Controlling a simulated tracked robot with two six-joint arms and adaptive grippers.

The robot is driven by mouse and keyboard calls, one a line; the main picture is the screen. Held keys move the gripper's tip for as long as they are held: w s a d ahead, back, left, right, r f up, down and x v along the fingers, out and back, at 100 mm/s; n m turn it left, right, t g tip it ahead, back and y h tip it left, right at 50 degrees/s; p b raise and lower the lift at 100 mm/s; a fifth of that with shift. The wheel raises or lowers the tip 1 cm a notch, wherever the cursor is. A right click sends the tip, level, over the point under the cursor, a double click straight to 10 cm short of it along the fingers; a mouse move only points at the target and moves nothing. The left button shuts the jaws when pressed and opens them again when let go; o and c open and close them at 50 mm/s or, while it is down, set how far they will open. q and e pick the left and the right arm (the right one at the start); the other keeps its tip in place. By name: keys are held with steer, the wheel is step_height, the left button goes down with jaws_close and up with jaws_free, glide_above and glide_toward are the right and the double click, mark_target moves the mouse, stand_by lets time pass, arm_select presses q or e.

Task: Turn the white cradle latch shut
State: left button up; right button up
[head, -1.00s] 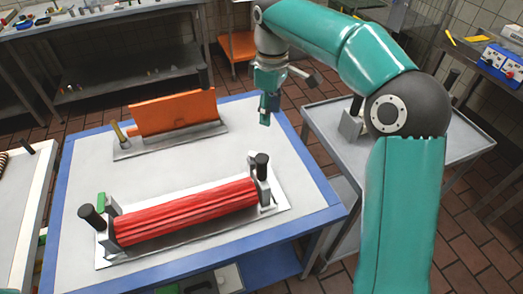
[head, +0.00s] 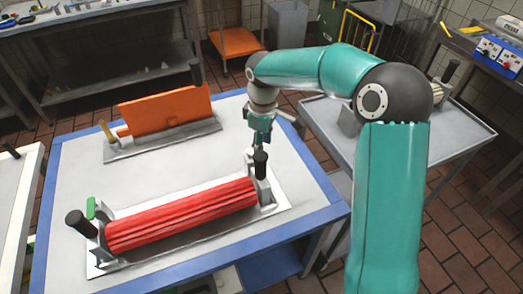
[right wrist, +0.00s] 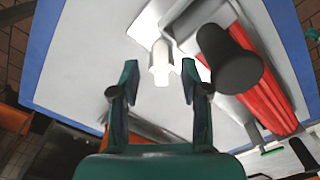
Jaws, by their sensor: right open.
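The white cradle latch (right wrist: 160,62) shows in the right wrist view as a small pale tab, just ahead of and between my fingertips. In the head view it is a small light piece (head: 249,156) at the right end of the cradle (head: 268,192), beside a black knob (head: 261,164). A red ribbed roller (head: 182,214) lies in the cradle. My right gripper (head: 258,140) is open and empty, close behind the latch; it also shows in the right wrist view (right wrist: 160,76). I cannot tell whether it touches the latch. My left gripper is out of view.
A green tab (head: 91,208) and a black knob (head: 75,221) are at the cradle's left end. Behind stands an orange block (head: 165,113) on a grey plate. The black knob (right wrist: 230,60) is close to my right finger. The blue-edged table (head: 70,160) is clear between the plates.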

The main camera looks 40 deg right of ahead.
steer(key=shift+f, duration=1.65)
